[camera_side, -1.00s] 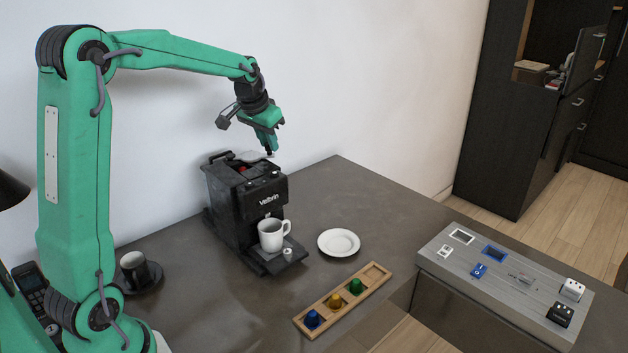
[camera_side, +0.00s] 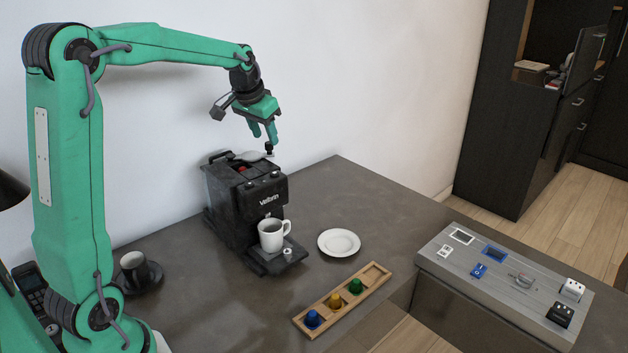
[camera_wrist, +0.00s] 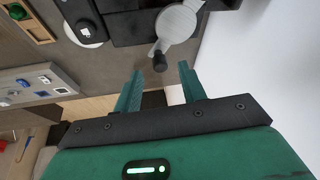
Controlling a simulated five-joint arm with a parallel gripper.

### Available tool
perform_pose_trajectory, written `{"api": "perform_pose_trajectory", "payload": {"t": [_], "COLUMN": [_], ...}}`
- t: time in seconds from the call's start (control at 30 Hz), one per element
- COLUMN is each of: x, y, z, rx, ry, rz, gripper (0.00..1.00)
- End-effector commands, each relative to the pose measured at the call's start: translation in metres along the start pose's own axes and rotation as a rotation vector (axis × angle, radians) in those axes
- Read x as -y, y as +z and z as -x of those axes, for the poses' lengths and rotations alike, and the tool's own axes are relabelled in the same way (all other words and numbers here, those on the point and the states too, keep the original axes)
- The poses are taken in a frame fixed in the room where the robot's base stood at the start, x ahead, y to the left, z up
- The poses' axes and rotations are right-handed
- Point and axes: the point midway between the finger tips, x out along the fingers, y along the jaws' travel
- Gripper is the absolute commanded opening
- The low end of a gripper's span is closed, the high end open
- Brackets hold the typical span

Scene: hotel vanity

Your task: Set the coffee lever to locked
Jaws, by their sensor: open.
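The black coffee machine (camera_side: 245,195) stands on the counter near the wall, a white cup (camera_side: 272,235) on its drip tray. On top of it is a silver lever with a black knob (camera_side: 268,147), the knob standing toward the machine's right side. In the wrist view the lever's round silver plate (camera_wrist: 178,22) and black knob (camera_wrist: 159,62) are clear. My gripper (camera_side: 264,132) is open and empty just above the lever. In the wrist view the knob lies between and slightly beyond the fingertips (camera_wrist: 160,70), with no visible contact.
A white saucer (camera_side: 339,242) lies right of the machine. A wooden tray (camera_side: 320,322) with coloured pegs is in front. A grey switch panel (camera_side: 455,262) sits at the right. A dark cup (camera_side: 134,270) is at the left. The counter behind the saucer is clear.

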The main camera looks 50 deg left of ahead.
Motion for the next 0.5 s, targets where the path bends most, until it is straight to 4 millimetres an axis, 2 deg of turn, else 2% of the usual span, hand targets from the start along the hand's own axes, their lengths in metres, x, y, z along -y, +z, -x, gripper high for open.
{"api": "perform_pose_trajectory", "payload": {"t": [0.3,0.5], "x": [0.001,0.001], "y": [0.0,0.001], "z": [0.041,0.051], "rx": [-0.001,0.001], "ry": [-0.001,0.0], "rz": [0.001,0.001], "gripper": [0.41,0.41]}}
